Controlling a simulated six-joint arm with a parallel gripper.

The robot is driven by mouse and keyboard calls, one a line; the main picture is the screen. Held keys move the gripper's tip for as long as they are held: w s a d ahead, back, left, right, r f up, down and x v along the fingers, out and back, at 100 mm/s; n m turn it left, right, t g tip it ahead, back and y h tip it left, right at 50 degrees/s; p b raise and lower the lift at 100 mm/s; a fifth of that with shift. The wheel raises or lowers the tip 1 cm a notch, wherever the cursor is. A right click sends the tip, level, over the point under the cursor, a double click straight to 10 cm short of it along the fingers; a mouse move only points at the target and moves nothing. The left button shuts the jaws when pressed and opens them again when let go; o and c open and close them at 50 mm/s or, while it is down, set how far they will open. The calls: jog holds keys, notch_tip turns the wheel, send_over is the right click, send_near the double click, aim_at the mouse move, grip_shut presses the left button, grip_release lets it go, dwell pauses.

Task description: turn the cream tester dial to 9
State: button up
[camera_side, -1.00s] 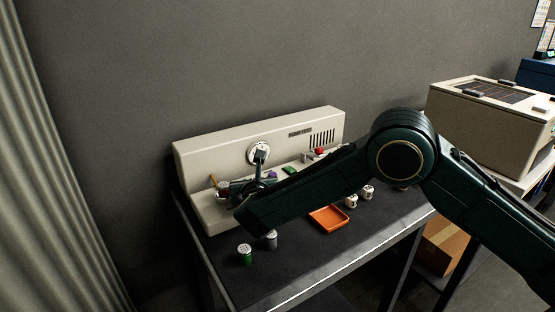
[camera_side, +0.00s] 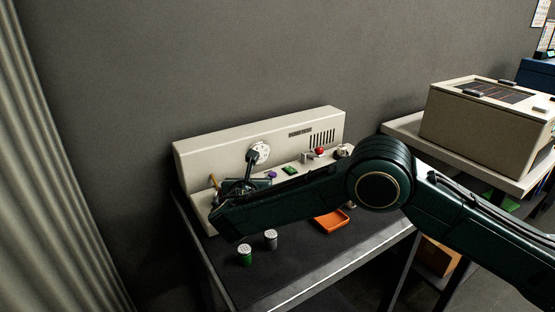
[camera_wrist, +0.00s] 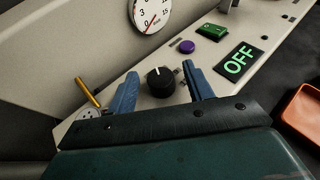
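The cream tester (camera_side: 215,155) is a long cream panel with a sloped front, standing at the back of the bench. Its black dial (camera_wrist: 160,82) with a white pointer line shows in the wrist view. The pointer is turned toward the upper left; no numbers are readable around it. My gripper (camera_wrist: 160,70) is open, with one blue finger on each side of the dial and visible gaps to it. In the side view my gripper (camera_side: 246,185) is low in front of the tester and hides the dial. The round gauge (camera_wrist: 150,14) above has its red needle near 0.
A purple button (camera_wrist: 186,46), green switch (camera_wrist: 212,31) and lit OFF sign (camera_wrist: 239,62) lie right of the dial. A yellow stick (camera_wrist: 87,92) stands at left. An orange tray (camera_side: 332,221) and green (camera_side: 244,255) and grey (camera_side: 270,240) canisters sit on the bench.

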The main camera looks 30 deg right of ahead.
jog(key=shift+s+a, duration=0.1)
jog(key=v, duration=1.3)
jog(key=shift+s+a+r, duration=0.15)
jog(key=shift+s+a, duration=0.05)
jog(key=shift+s, duration=0.05)
jog(key=shift+w+d, duration=0.1)
